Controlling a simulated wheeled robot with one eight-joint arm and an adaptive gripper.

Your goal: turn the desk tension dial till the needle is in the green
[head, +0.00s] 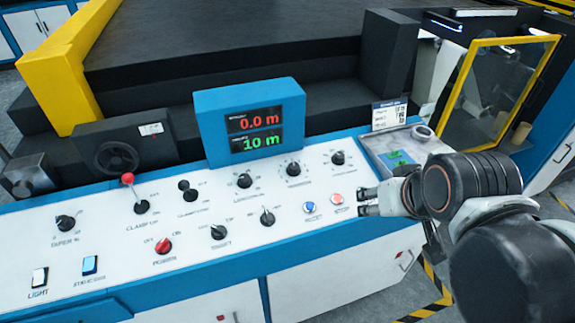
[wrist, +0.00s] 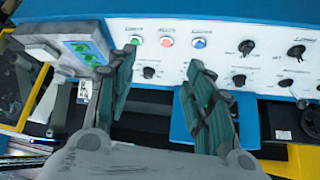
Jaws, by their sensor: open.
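The blue-and-white control desk (head: 120,260) carries several black dials. One dial with tick marks (head: 293,169) sits right of the desk's middle, between a dial to its left (head: 245,180) and one to its right (head: 338,158). Their labels are too small to read surely, so I cannot tell which is the tension dial. No needle or green band is clear. My gripper (head: 367,201) is open and empty beside the red button, right of these dials. In the wrist view, my gripper (wrist: 163,55) shows its fingers apart over the panel, with a dial (wrist: 149,72) visible between them.
A blue readout box (head: 250,122) shows 0.0 m and 10 m behind the dials. A blue button (head: 310,207) and a red button (head: 336,199) lie near my fingers. A red-knobbed lever (head: 128,180) stands at left. A yellow-framed guard (head: 500,90) rises at right.

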